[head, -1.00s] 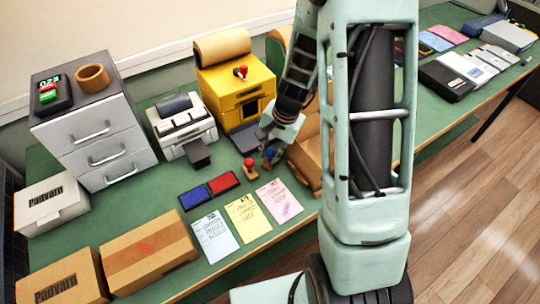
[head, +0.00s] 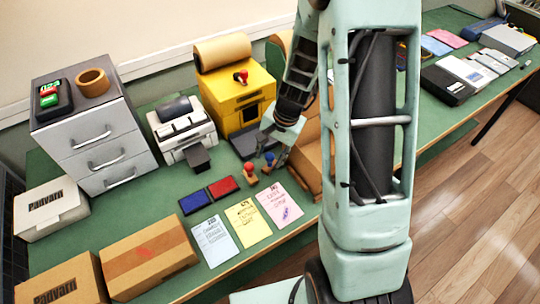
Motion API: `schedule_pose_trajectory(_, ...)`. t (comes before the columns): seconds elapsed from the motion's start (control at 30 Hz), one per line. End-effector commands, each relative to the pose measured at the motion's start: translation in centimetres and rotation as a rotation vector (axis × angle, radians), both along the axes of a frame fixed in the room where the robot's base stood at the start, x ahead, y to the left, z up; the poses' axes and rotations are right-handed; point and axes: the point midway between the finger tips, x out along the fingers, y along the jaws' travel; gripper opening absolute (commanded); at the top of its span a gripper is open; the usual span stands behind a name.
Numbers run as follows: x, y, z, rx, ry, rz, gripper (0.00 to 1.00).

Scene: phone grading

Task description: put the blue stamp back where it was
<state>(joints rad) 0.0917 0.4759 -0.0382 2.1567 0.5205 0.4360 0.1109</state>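The blue stamp (head: 270,159) has a blue knob and stands at the table's near-middle, just right of the red stamp (head: 250,171). My gripper (head: 276,153) is right at the blue stamp, its fingers pointing down around or beside it. The view is too small to tell whether the fingers are closed on it, or whether its base touches the table. The blue ink pad (head: 195,201) and red ink pad (head: 223,186) lie to the left. A pink sheet (head: 278,203) with a purple mark lies in front of the stamps.
A yellow sheet (head: 247,223) and a pale blue sheet (head: 215,238) lie left of the pink one. A yellow machine (head: 233,85) and a white printer (head: 182,130) stand behind. A brown carton (head: 308,150) is close on the gripper's right. Cardboard boxes (head: 150,255) stand front left.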

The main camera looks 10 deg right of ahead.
Motion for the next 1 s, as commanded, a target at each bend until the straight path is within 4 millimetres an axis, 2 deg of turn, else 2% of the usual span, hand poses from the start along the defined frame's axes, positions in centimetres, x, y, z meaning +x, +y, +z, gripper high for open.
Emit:
schedule_pose_trajectory(0.3, -0.7, -1.1, 6.0, -0.001, -0.006, 0.001, 0.37)
schedule_pose_trajectory(0.5, -1.2, -1.7, 9.3, 0.000, -0.005, -0.001, 0.37)
schedule_pose_trajectory(0.7, -1.6, -1.9, 10.8, 0.000, -0.001, 0.000, 0.37)
schedule_pose_trajectory(1.0, -1.7, -2.0, 11.0, 0.000, 0.000, 0.000, 0.37)
